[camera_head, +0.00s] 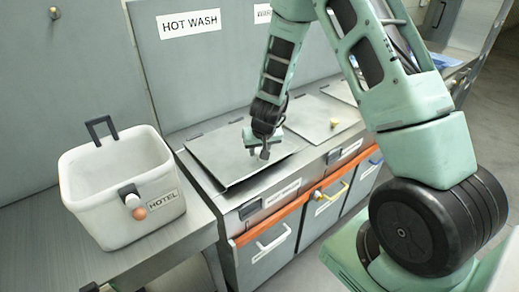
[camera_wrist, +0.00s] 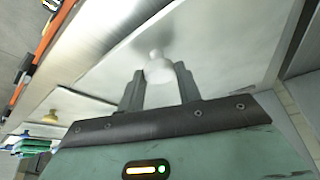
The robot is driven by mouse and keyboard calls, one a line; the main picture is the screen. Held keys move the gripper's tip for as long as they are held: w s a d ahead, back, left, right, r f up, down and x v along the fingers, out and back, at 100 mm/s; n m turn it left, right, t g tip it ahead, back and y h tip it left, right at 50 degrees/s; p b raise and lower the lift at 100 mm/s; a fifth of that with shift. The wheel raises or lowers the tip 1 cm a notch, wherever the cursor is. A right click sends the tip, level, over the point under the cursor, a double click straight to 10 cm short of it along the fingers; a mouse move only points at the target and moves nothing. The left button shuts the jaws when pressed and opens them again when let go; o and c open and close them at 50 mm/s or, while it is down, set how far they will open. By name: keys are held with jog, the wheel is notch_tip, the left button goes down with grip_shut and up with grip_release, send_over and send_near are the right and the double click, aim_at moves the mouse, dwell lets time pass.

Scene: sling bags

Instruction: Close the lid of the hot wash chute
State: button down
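The hot wash lid (camera_head: 222,157) is a grey flat panel below the HOT WASH label (camera_head: 188,23). It lies low over its chute, its front edge slightly raised with a dark gap beneath. My gripper (camera_head: 264,150) is over the lid's right part. In the wrist view, its two fingers stand on either side of a pale round knob (camera_wrist: 158,70) on the lid (camera_wrist: 215,42). The fingers look close against the knob, shut on it. The head view mostly hides the knob behind the gripper.
A white HOTEL bin (camera_head: 95,210) stands on the left counter. To the right, another lid with a yellowish knob (camera_head: 334,123) lies flat. An orange rail (camera_head: 290,205) runs along the front above drawers with handles. A back panel rises behind the lids.

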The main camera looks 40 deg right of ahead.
aim_at(261, 161)
jog(key=shift+s+f+t+b, duration=0.2)
jog(key=shift+f+b, duration=0.6)
jog(key=shift+b, duration=1.15)
jog(key=shift+s+f+t+b, duration=0.1)
jog(key=shift+f+t+b, duration=0.2)
jog(key=shift+f+b, duration=1.1)
jog(key=b, duration=0.3)
jog(key=shift+r, duration=0.35)
jog(key=shift+s, duration=0.2)
jog(key=c, duration=1)
grip_release()
